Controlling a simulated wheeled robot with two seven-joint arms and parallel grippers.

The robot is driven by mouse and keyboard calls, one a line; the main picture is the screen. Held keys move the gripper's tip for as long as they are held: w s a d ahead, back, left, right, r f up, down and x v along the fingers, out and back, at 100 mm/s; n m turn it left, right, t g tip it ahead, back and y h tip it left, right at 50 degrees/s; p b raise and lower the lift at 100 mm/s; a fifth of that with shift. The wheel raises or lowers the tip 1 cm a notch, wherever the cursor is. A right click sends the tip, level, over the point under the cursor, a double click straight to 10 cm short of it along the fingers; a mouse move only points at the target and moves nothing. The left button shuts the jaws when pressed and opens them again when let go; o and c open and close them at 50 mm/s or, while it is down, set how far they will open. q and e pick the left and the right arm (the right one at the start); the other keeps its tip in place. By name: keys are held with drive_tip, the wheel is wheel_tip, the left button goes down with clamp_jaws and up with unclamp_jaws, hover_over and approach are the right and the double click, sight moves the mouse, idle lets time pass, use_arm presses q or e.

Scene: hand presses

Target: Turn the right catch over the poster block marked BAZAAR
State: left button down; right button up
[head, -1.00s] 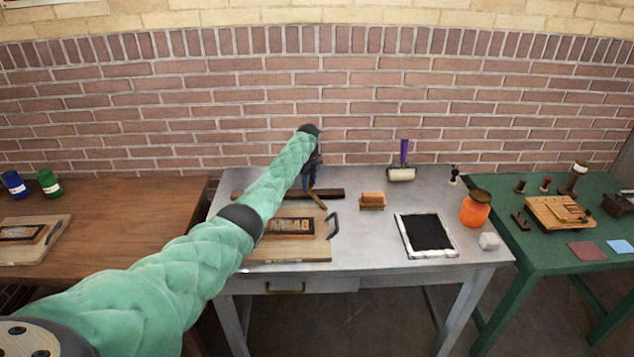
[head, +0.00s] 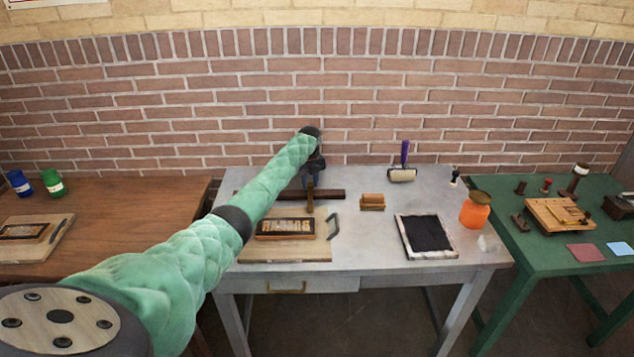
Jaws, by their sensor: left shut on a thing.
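The poster block (head: 285,228), dark-framed with pale raised marks too small to read, lies on a wooden board (head: 290,253) on the grey table. My left gripper (head: 311,184) comes down behind the board and is shut on a narrow brown-gold bar (head: 310,203), which looks like the right catch. The bar points toward the board's back right edge. I cannot tell whether it overlaps the block. My left arm covers the left part of the board's back. The right gripper is out of view.
A dark curved handle (head: 334,226) stands at the board's right. A long dark bar (head: 332,194) lies behind. A wooden block (head: 372,201), a black ink slab (head: 428,233), a roller (head: 402,175) and an orange jar (head: 475,210) stand to the right.

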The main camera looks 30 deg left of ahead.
use_arm(q)
drive_tip(key=shift+r, duration=0.1)
drive_tip(key=c, duration=1.1)
unclamp_jaws()
drive_tip(key=shift+o, duration=0.2)
drive_tip(key=shift+r, duration=0.15)
wheel_tip(320, 180, up, 6)
drive_tip(key=b, duration=0.3)
drive_tip(key=shift+r, duration=0.7)
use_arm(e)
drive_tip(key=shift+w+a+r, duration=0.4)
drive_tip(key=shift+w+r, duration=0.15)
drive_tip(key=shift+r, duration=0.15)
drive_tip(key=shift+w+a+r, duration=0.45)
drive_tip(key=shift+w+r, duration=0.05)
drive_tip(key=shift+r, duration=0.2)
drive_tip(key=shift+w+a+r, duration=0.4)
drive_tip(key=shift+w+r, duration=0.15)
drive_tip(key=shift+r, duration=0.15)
